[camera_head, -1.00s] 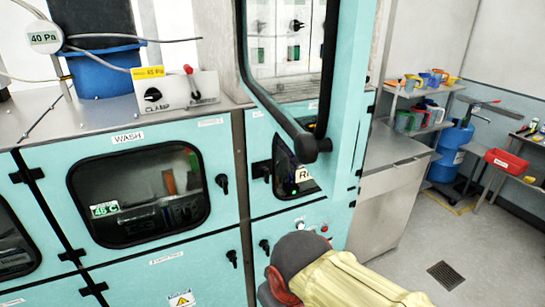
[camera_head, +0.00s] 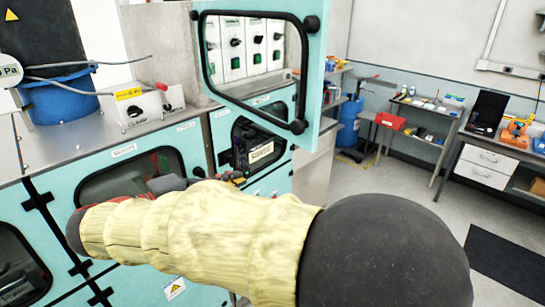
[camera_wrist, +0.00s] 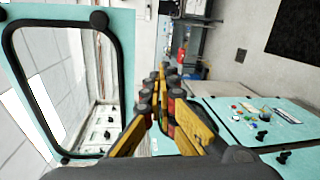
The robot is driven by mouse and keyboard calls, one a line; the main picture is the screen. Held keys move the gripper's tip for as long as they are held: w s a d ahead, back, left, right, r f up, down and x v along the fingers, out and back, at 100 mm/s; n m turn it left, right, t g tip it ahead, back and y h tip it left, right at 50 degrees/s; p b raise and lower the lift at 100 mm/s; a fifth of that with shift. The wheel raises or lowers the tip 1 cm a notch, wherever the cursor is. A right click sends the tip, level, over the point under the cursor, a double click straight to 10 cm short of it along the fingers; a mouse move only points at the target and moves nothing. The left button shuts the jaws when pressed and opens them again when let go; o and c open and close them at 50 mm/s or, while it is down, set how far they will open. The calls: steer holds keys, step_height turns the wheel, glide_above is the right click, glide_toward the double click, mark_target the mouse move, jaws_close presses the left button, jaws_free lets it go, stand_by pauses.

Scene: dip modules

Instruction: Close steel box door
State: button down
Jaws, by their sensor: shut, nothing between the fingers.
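The turquoise door (camera_head: 316,70) with a black-framed window stands open at the top of the cabinet. It sticks out from the cabinet front, and switches show through its window. In the wrist view the door (camera_wrist: 121,60) fills the left side, with its black window frame. My gripper (camera_head: 236,178) is in front of the lower cabinet panels, below the door, and looks apart from it; my sleeve partly hides it. In the wrist view my gripper (camera_wrist: 164,78) has its yellow fingers together and empty, to the right of the door edge.
The wash panel (camera_head: 58,190) and a blue bucket (camera_head: 62,100) are at the left. A side bench with a red bin (camera_head: 390,121) and a blue cylinder (camera_head: 350,122) stand behind. A drawer table (camera_head: 487,170) is at the right. Grey floor (camera_head: 400,175) lies open between them.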

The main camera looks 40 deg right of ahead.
step_height(320, 180, up, 4)
steer(key=s+m+g+h, duration=0.1)
steer(key=s+m, duration=0.1)
steer(key=p, duration=0.3)
glide_toward(297, 141)
steer(key=shift+m+g+h, duration=0.3)
steer(key=d, duration=0.6)
steer(key=shift+d+f, duration=0.25)
steer(key=shift+d, duration=0.2)
